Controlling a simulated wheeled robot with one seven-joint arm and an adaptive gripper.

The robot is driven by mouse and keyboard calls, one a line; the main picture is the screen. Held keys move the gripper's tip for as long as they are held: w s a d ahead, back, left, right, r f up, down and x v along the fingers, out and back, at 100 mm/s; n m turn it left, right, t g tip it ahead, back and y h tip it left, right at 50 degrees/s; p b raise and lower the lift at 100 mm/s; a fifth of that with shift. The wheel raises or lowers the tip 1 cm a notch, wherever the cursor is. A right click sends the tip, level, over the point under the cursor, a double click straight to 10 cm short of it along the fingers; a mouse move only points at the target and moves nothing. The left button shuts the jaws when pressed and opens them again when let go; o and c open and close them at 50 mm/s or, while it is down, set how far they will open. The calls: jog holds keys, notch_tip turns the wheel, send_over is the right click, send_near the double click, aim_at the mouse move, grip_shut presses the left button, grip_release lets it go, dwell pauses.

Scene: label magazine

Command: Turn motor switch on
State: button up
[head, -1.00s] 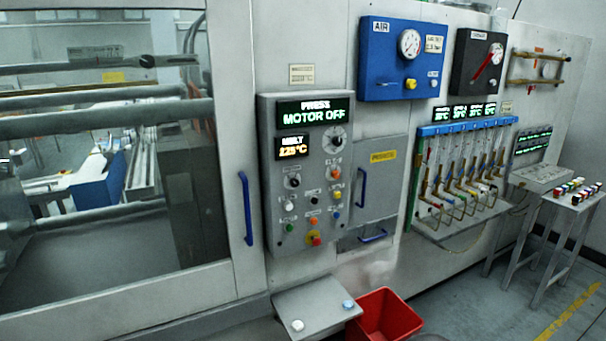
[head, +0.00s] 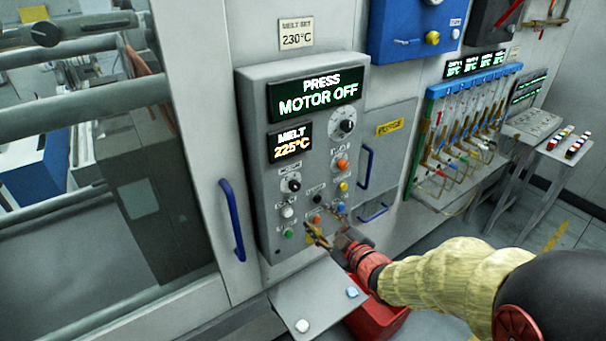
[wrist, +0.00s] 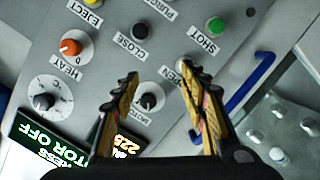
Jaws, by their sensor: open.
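The motor switch, a black knob with a pale pointer (head: 291,184), sits on the grey control panel (head: 262,205) below the melt display. Its label reads MOTOR. In the wrist view, upside down, the motor switch (wrist: 151,98) shows between and beyond my fingers. The press display (head: 314,99) reads MOTOR OFF. My gripper (head: 322,226) is in front of the lower panel, below and right of the switch in the head view. In the wrist view my gripper (wrist: 161,74) is open and empty. Whether a finger touches the panel I cannot tell.
Other controls crowd the panel: an orange heat knob (wrist: 72,48), a close knob (wrist: 139,31), a green shot button (wrist: 215,26) and an open button. A blue door handle (head: 232,219) is at left. A small shelf (head: 318,292) juts out below.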

aim_at(297, 188)
notch_tip(297, 188, up, 6)
jog(key=a+n+t+y, duration=0.1)
jog(key=a+n+y, duration=0.1)
jog(key=shift+x, duration=3.75)
jog(key=shift+s+a, duration=0.1)
jog(key=shift+c, duration=1.4)
jog(key=c, duration=0.8)
grip_shut()
